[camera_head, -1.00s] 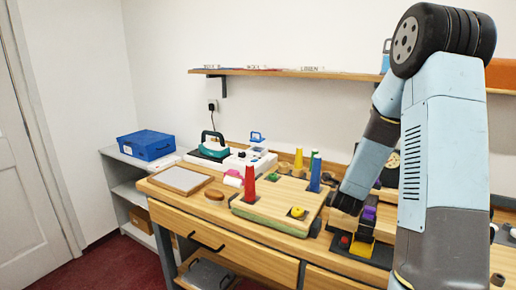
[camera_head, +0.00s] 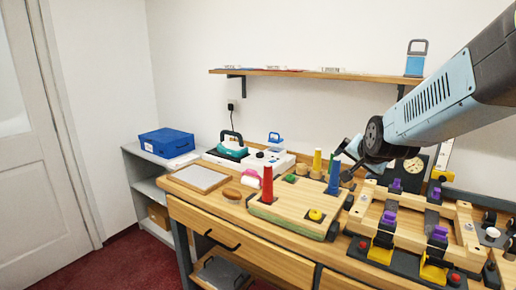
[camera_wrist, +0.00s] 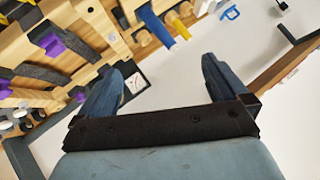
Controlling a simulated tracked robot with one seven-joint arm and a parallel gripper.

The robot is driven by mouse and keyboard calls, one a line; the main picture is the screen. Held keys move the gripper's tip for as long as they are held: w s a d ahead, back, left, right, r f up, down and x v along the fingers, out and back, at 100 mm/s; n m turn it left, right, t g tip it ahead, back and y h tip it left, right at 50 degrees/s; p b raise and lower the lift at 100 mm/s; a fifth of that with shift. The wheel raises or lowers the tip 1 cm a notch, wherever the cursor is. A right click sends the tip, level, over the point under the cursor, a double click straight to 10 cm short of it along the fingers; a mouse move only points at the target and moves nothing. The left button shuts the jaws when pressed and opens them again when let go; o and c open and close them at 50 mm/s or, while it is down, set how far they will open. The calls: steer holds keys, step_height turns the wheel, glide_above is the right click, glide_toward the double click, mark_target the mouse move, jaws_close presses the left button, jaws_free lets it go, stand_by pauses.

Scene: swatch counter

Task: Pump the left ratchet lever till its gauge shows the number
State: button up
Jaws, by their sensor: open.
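Two dark levers with purple grips stand at the front of a wooden frame (camera_head: 408,238): the left lever (camera_head: 388,217) and the right one (camera_head: 437,235). Each has a yellow part and a red knob at its base. Two more purple pieces sit at the back of the frame. A round pale gauge (camera_head: 411,166) on a dark panel stands behind; its reading is too small to tell. My gripper (camera_head: 346,162) is open and empty, above the back of the bench near the blue peg, apart from the levers. In the wrist view my gripper (camera_wrist: 160,86) shows both fingers spread; purple-gripped levers (camera_wrist: 48,44) lie to the left.
A board (camera_head: 290,215) with red, blue and yellow pegs stands left of the frame. A teal-handled device (camera_head: 232,148), a grey tray (camera_head: 200,178) and a blue box (camera_head: 166,143) are further left. A wall shelf (camera_head: 300,74) runs above the bench.

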steer(key=s+a+r+n+g, duration=0.1)
steer(key=s+n, duration=0.3)
steer(key=s, duration=0.7)
steer(key=s+a+r+n+g, duration=0.1)
steer(key=s+n+g, duration=0.3)
steer(key=s, duration=0.6)
steer(key=shift+s+a+r+y, duration=0.15)
steer(key=shift+s+a+y, duration=0.15)
steer(key=shift+s+a, duration=0.15)
steer(key=shift+c, duration=0.4)
